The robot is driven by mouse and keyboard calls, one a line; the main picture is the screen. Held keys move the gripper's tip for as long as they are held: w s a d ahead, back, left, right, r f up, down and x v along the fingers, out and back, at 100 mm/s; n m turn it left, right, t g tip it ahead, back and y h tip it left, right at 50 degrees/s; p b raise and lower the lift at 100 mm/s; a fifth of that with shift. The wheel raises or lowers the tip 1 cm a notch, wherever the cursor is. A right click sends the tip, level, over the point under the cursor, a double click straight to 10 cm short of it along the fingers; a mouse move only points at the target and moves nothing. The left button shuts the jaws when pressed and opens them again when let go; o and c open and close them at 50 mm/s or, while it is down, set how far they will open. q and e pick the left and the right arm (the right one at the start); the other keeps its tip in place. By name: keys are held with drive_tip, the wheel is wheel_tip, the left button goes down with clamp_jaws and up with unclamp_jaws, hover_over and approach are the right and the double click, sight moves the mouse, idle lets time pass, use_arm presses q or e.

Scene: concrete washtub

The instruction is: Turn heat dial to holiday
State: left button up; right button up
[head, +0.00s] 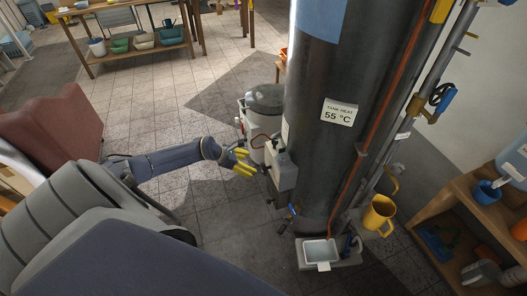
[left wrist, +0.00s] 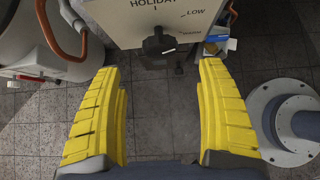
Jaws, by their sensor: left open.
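The heat dial (left wrist: 158,42) is a dark knob on the front of a pale control box (left wrist: 120,22), seen in the left wrist view. Its white mark points right, roughly toward the lower right-hand label below LOW. HOLIDAY is printed above the knob. The control box also shows in the head view (head: 284,172), fixed to the dark tank (head: 325,100). My left gripper (head: 243,162) has yellow fingers and is open and empty. In the left wrist view the left gripper (left wrist: 158,70) has the dial just beyond and between its fingertips, with no contact visible. My right gripper is not in view.
A label (head: 340,112) on the tank reads TANK HEAT 55 °C. A copper pipe (head: 365,140) runs along the tank. A wooden shelf (head: 450,215) stands right.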

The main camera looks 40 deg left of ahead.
sight(263, 170)
use_arm(q)
drive_tip(key=x, duration=1)
drive_tip(key=shift+w+d+f, duration=0.1)
drive_tip(key=shift+c, duration=0.5)
drive_tip(key=c, duration=1.1)
drive_tip(key=shift+n+g+h, duration=0.3)
drive_tip(key=shift+h, duration=0.2)
drive_tip(key=shift+f+n+g+h, duration=0.2)
drive_tip(key=shift+n+g+h, duration=0.35)
drive_tip(key=shift+h, duration=0.25)
drive_tip(key=shift+c, duration=0.2)
drive_tip(key=o, duration=1)
drive_tip(key=shift+s+r, duration=0.1)
drive_tip(key=shift+s, duration=0.1)
drive_tip(key=shift+o, duration=1.2)
drive_tip(key=shift+w+r, duration=0.1)
drive_tip(key=shift+w, duration=0.05)
